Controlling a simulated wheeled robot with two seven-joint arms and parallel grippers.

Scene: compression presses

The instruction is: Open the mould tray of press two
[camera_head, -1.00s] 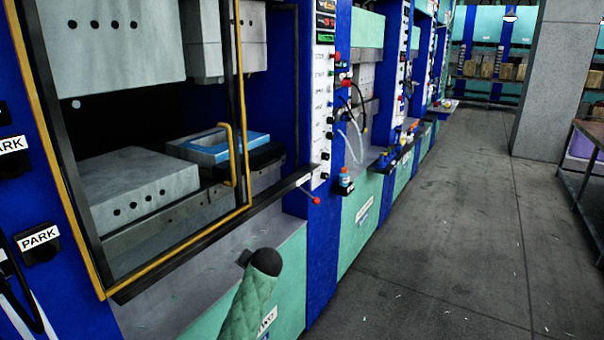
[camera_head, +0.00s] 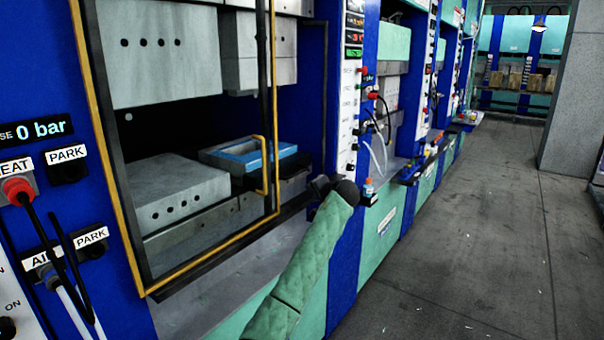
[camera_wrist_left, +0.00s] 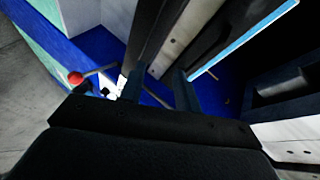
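The mould tray (camera_head: 283,151) is a blue-rimmed, grey box inside the press, behind a black and yellow guard frame (camera_head: 201,268). A bright blue edge, perhaps the tray's, shows in the left wrist view (camera_wrist_left: 245,40). My left gripper (camera_head: 319,187), black on a green padded arm, is at the lower right corner of the guard frame, in front of the blue post. In the left wrist view its two fingers (camera_wrist_left: 158,90) stand apart, with a dark bar beyond them. I see nothing held. A red-knobbed lever (camera_wrist_left: 75,78) shows left of the fingers. My right gripper is not in view.
A yellow handle (camera_head: 263,165) stands on the guard frame. A control strip (camera_head: 347,110) with buttons is right of the opening. Hoses and a red plug (camera_head: 17,190) are at the left. A small bottle (camera_head: 369,188) stands on a ledge. The floor (camera_head: 460,230) at right is clear.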

